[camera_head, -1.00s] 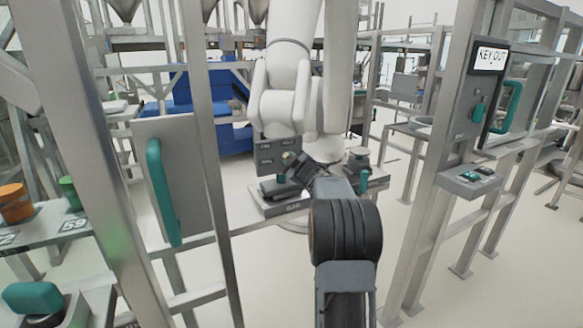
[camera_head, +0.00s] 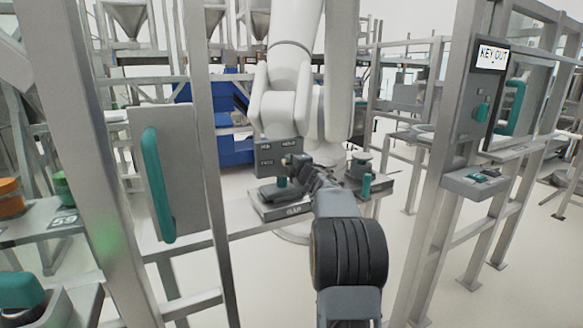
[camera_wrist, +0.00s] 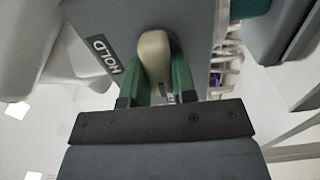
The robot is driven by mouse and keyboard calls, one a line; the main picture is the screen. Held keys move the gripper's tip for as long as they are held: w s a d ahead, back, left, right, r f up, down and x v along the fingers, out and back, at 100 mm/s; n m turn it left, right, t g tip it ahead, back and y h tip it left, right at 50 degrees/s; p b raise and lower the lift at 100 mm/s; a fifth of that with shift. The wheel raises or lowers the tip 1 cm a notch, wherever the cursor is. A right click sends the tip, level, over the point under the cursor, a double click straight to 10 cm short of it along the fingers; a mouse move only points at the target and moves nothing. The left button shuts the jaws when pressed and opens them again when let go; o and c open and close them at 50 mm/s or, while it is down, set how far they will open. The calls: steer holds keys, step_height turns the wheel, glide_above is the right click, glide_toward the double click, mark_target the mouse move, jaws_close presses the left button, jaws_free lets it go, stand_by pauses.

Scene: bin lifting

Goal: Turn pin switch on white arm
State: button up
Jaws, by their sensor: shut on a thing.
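The white arm (camera_head: 284,112) stands upright in the middle of the head view. A grey panel with small labels (camera_head: 268,156) sits at its lower end. In the wrist view the panel (camera_wrist: 105,20) carries a HOLD label (camera_wrist: 104,55) and a rounded beige pin switch (camera_wrist: 154,45). My gripper (camera_wrist: 157,72) has its green fingers on either side of the pin switch and is shut on it. In the head view my gripper (camera_head: 300,165) is at the panel, small and partly hidden by my wrist. The switch's exact setting cannot be told.
A post with a KEY OUT screen (camera_head: 492,56) stands at the right, with a small button box (camera_head: 476,183) below. A grey plate with a teal handle (camera_head: 157,185) is at the left between metal posts. A low grey stand (camera_head: 285,212) sits under the panel.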

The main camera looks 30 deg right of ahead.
steer(key=shift+n, duration=0.3)
stand_by(0.4)
steer(key=o, duration=0.9)
steer(key=s, duration=0.4)
steer(key=s+a, duration=0.1)
steer(key=s, duration=0.4)
steer(key=s+a, duration=0.1)
steer(key=s, duration=0.3)
steer(key=shift+s, duration=0.35)
steer(key=shift+d, duration=0.1)
